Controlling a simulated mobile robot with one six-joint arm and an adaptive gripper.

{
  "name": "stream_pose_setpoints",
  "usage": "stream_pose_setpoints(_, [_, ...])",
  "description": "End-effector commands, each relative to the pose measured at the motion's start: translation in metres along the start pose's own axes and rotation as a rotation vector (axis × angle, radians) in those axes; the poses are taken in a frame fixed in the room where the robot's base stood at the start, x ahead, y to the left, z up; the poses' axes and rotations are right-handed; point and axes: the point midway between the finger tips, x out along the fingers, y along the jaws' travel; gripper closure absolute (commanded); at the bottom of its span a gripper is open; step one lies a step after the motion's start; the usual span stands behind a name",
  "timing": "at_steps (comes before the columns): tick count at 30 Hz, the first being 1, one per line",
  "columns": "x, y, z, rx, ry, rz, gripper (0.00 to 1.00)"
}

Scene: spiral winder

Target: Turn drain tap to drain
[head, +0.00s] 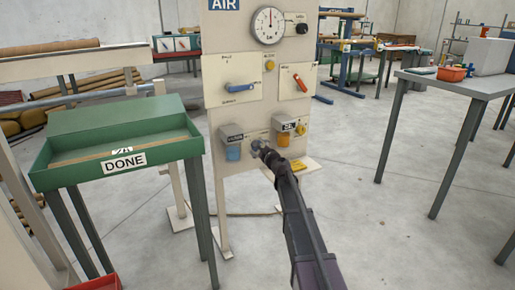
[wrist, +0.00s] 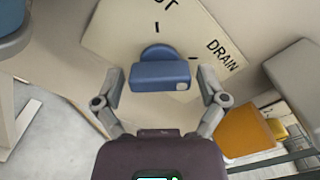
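The drain tap has a blue handle (wrist: 160,76) on a round boss, in the middle of the wrist view. It sits on a cream plate (wrist: 105,35) lettered "DRAIN" at the right, with a partly cut-off word at the top. My gripper (wrist: 159,84) is open, with one finger on each side of the handle. A small gap shows at the left finger; at the right finger I cannot tell whether it touches. In the head view my gripper (head: 258,147) is at the lower part of the air panel (head: 218,115), and it hides the tap there.
A blue filter bowl (head: 233,153) is left of my gripper and an orange oil bowl (head: 284,138) is right of it. Above are a blue lever (head: 241,88), a red lever (head: 299,82) and a gauge (head: 269,25). A green "DONE" tray (head: 70,178) stands left; a grey table (head: 462,84) stands right.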

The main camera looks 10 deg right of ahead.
Motion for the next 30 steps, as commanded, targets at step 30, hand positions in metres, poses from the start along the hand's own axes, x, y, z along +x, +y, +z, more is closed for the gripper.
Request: stream_pose_setpoints(30, [-0.066,0.001,0.001,-0.002,0.001,0.0,0.0])
